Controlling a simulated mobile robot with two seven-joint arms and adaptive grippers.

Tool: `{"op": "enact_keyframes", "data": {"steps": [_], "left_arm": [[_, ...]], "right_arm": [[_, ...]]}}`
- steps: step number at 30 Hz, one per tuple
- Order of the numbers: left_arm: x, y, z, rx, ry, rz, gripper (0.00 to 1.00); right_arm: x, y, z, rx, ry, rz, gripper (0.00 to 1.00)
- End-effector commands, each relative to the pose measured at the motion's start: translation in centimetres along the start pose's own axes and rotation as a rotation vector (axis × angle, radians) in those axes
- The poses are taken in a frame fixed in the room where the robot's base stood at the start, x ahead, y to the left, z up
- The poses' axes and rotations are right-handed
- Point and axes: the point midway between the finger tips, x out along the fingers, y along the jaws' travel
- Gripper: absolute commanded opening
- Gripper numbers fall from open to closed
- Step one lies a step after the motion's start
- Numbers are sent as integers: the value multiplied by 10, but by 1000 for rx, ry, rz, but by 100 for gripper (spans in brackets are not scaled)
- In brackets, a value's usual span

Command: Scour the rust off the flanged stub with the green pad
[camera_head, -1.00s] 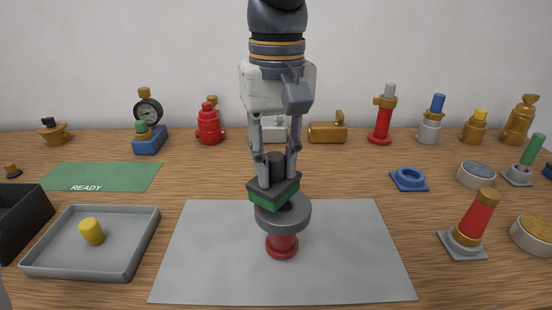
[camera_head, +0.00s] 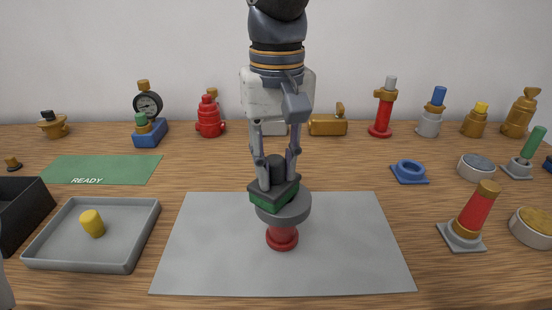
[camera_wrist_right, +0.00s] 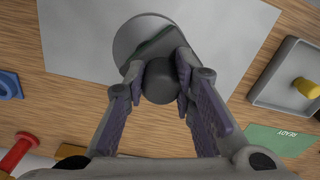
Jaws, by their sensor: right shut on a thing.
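The flanged stub stands upright on the grey mat, with a red base (camera_head: 282,238) and a wide grey flange (camera_head: 297,208) on top. The green pad (camera_head: 268,198) sits under a dark block with a round knob (camera_head: 277,172). My right gripper (camera_head: 277,165) is shut on that knob from above. The pad lies on or just at the left part of the flange top, slightly tilted. In the right wrist view the gripper (camera_wrist_right: 160,85) holds the dark knob, and the flange (camera_wrist_right: 140,30) shows behind it. I cannot see rust on the covered face. My left gripper is not in view.
The grey mat (camera_head: 350,260) is otherwise clear. A grey tray (camera_head: 70,262) with a yellow plug (camera_head: 92,223) and a black bin (camera_head: 22,210) stand at left. A green READY mat (camera_head: 105,168) lies behind. A red-and-brass valve (camera_head: 472,217) and several fittings stand right and along the back.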

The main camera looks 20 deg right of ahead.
Motion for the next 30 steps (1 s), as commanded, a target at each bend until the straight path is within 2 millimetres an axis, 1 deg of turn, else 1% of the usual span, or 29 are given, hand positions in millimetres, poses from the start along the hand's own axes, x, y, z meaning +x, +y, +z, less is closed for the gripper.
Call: {"op": "enact_keyframes", "data": {"steps": [2,4,12,17,20,27,30], "left_arm": [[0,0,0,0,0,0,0],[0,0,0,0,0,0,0],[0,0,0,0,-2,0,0],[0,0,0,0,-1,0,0],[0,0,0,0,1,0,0],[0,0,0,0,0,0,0],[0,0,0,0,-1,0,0]], "right_arm": [[0,-1,0,0,1,0,0],[0,-6,-2,0,1,1,0],[-1,-34,-10,-1,1,1,0],[-1,-39,-11,0,1,0,0],[1,-37,-10,0,1,0,0],[4,-11,-3,1,-2,1,0],[5,-3,-1,1,-2,1,0]]}}
